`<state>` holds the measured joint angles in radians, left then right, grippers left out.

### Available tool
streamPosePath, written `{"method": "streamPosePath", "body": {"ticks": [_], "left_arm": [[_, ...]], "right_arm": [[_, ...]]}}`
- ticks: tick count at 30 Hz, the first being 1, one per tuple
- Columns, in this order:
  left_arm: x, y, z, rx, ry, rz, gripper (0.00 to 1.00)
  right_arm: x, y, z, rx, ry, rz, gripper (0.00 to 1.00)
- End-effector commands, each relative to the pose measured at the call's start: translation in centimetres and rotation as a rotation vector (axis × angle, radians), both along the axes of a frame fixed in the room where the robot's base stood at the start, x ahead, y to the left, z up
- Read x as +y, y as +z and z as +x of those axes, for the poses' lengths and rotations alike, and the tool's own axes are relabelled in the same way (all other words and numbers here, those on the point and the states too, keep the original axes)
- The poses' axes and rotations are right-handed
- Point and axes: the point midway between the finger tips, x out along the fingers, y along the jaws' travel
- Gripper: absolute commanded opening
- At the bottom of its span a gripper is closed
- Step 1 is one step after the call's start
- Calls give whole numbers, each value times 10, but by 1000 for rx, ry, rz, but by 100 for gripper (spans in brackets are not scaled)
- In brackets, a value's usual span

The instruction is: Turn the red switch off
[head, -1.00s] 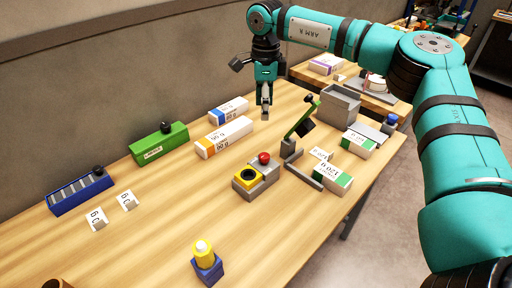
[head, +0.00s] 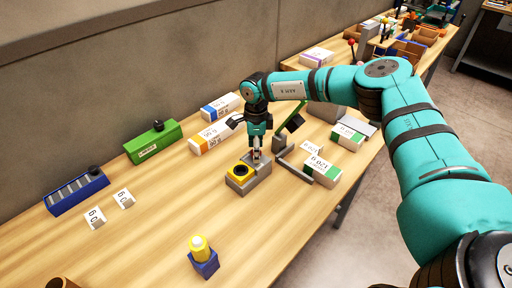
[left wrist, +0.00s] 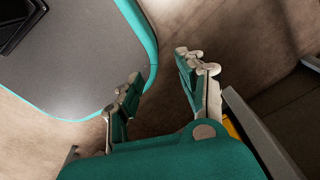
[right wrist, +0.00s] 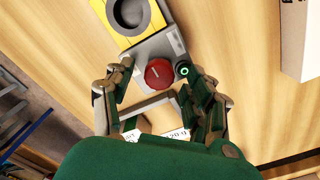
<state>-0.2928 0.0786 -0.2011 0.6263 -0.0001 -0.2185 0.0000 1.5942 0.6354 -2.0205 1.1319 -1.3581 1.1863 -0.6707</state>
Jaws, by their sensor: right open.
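The red switch (right wrist: 159,73) is a round red knob on a grey box (head: 262,175) on the wooden table. In the right wrist view it lies between my right gripper's fingers (right wrist: 160,84), which are apart on either side of it. In the head view my right gripper (head: 256,153) points down over the box and hides the knob. A green ring light (right wrist: 184,71) shows beside the knob. A yellow block with a dark round opening (head: 240,171) adjoins the box. My left gripper (left wrist: 160,85) is open and empty, away from the table.
A green-armed stand (head: 290,123) and white-green reams (head: 321,171) stand just right of the box. A blue block with a yellow top (head: 203,257) stands in front.

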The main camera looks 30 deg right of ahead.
Motion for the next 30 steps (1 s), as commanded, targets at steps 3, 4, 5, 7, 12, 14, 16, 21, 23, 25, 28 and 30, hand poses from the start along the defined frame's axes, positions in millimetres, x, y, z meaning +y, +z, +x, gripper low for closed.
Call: {"method": "streamPosePath", "body": {"ticks": [3,4,5,7,12,14,16,21,23,25,28,30], "left_arm": [[2,0,-6,10,0,2,40],[2,0,-8,12,0,3,40],[2,-1,-9,14,0,3,40],[3,-1,-11,18,0,4,40],[3,-1,-12,20,1,4,40],[3,-1,-12,20,1,4,40],[3,-1,-12,20,1,4,40],[3,-1,-12,18,1,5,40],[3,-1,-12,18,1,5,40],[3,-1,-11,17,1,5,40],[3,0,-11,17,1,5,40],[3,0,-10,16,1,4,40]], "right_arm": [[0,-2,0,0,0,0,55],[0,-2,0,0,0,0,55],[0,-2,0,0,0,0,55],[0,-2,0,0,0,0,55],[0,-2,0,0,0,0,38],[0,-2,0,0,0,0,31],[0,-2,0,0,0,0,21],[0,-1,0,0,0,0,0],[0,-1,0,0,-1,0,0],[0,-1,0,0,-5,0,0],[0,-1,0,0,-21,1,0],[0,-1,0,0,-40,1,0]]}}
